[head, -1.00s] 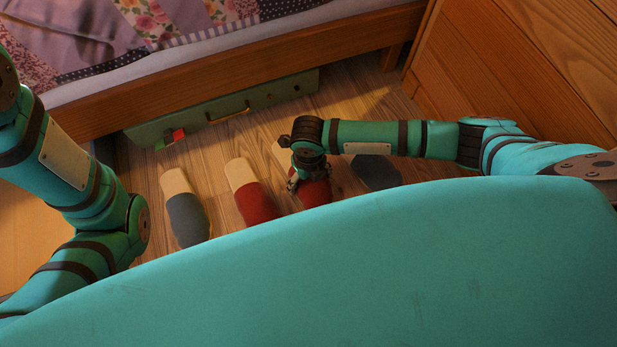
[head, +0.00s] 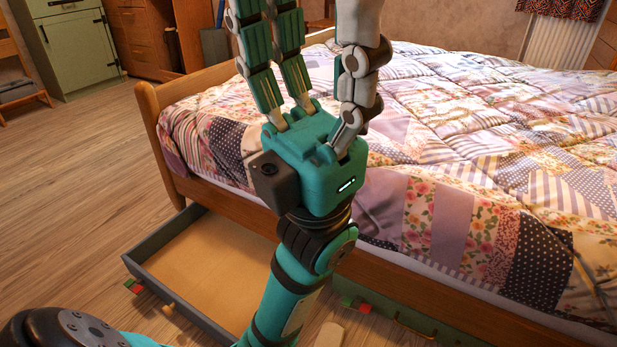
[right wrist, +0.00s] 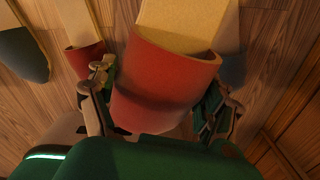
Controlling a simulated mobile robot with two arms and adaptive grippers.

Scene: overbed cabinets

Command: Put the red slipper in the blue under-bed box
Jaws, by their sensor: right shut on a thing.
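A red slipper (right wrist: 165,80) with a beige insole fills the middle of the right wrist view. My right gripper (right wrist: 158,88) is shut on it, fingers on both sides of the red toe part. How far it is above the floor I cannot tell. The under-bed box (head: 155,283), grey-blue outside with a tan bottom, is pulled out left of centre in the head view; its visible inside is empty. My left gripper (head: 318,70) is raised in front of the bed, open and empty, hiding part of the box's right side. Its fingertips run near the top edge.
A second red slipper (right wrist: 85,58) and a grey-blue slipper (right wrist: 22,55) lie at left in the right wrist view. A green box (head: 415,322) sits under the bed (head: 440,180). Wooden panelling (right wrist: 290,125) is at right. Open floor (head: 75,200) lies left of the box.

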